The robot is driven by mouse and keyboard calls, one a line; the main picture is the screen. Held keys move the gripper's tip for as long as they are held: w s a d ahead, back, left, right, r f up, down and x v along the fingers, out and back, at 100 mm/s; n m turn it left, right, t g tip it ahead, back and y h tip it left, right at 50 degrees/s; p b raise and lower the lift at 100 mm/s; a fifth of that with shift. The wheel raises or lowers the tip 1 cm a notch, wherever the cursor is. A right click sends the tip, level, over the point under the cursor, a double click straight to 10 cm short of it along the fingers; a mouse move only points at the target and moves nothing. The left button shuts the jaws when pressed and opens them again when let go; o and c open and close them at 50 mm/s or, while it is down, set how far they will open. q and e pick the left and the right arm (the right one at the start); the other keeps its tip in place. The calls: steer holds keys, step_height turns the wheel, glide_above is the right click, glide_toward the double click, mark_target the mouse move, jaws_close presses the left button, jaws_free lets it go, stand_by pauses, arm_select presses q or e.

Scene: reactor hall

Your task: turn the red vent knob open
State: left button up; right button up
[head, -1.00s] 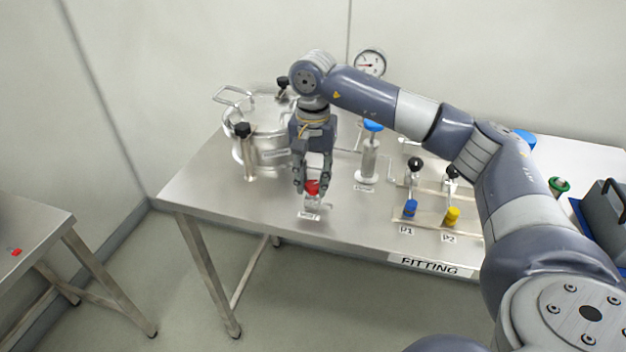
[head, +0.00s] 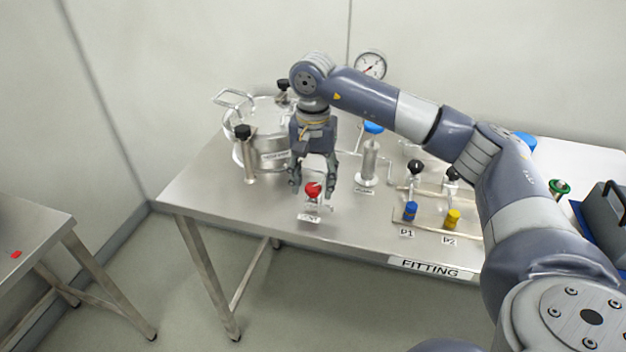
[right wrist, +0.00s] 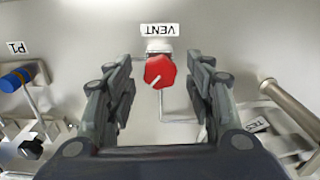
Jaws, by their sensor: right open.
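The red vent knob (head: 313,189) sits on a small valve near the front edge of the steel table (head: 215,190). In the right wrist view the knob (right wrist: 159,72) shows from above, with a pale pointer line running slantwise, beside a label reading VENT (right wrist: 159,30). My right gripper (head: 314,186) is open, pointing down behind and above the knob. In the right wrist view its fingers (right wrist: 159,90) stand wide on either side with clear gaps to the knob. My left gripper is not in view.
A lidded steel vessel (head: 270,150) stands left behind the gripper. A blue-topped valve (head: 370,160) stands to the right. Blue (head: 410,211) and yellow (head: 453,219) fittings sit further right, by labels P1 and P2. A pressure gauge (head: 370,64) is at the back.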

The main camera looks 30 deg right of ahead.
mark_target(313, 187)
step_height(313, 187, up, 12)
stand_by(0.4)
steer(key=shift+f, duration=0.15)
stand_by(0.4)
